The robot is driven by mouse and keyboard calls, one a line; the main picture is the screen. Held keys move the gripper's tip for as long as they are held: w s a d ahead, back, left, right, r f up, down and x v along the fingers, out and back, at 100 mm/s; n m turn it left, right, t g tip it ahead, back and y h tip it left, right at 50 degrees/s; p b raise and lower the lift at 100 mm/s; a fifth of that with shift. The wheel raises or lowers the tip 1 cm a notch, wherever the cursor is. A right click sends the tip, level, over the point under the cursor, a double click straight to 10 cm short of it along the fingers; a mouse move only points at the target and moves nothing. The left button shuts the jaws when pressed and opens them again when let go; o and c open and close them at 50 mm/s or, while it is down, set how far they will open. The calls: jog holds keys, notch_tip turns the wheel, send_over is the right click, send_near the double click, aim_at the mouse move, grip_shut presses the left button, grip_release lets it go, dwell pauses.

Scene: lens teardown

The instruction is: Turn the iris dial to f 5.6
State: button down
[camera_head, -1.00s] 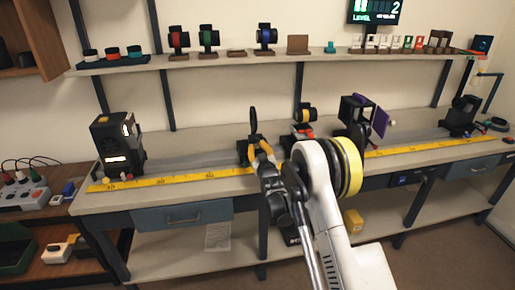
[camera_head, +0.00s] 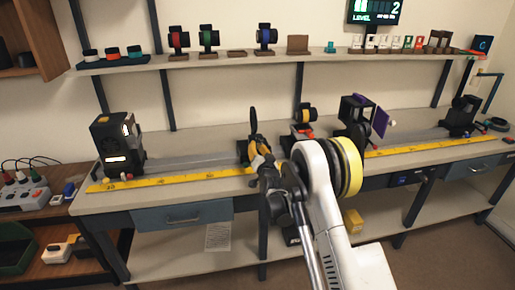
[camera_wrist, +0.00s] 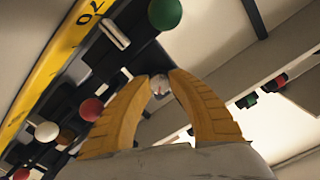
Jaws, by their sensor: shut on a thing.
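The iris unit (camera_head: 253,121) is a dark upright disc on a black carrier, on the bench rail behind the yellow scale. My gripper (camera_head: 258,148) is at the front of this unit, and its yellow fingers overlap the lower part of it in the head view. In the wrist view my gripper (camera_wrist: 158,78) has its two curved yellow fingers closed around a small pale, rounded knob (camera_wrist: 159,85) between the tips. The dial's markings and pointer cannot be read in either view.
The yellow scale (camera_head: 175,179) runs along the bench front. A black lamp housing (camera_head: 117,143) stands left; a yellow-ringed unit (camera_head: 305,114) and a purple-plated unit (camera_head: 378,122) stand right. In the wrist view a green ball (camera_wrist: 165,13) and red ball (camera_wrist: 91,109) are near the fingers.

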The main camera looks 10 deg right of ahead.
jog(key=shift+m, duration=1.5)
jog(key=c, duration=1.2)
grip_release()
jog(key=shift+o, duration=0.2)
jog(key=s, duration=1.2)
jog(key=shift+r, duration=0.1)
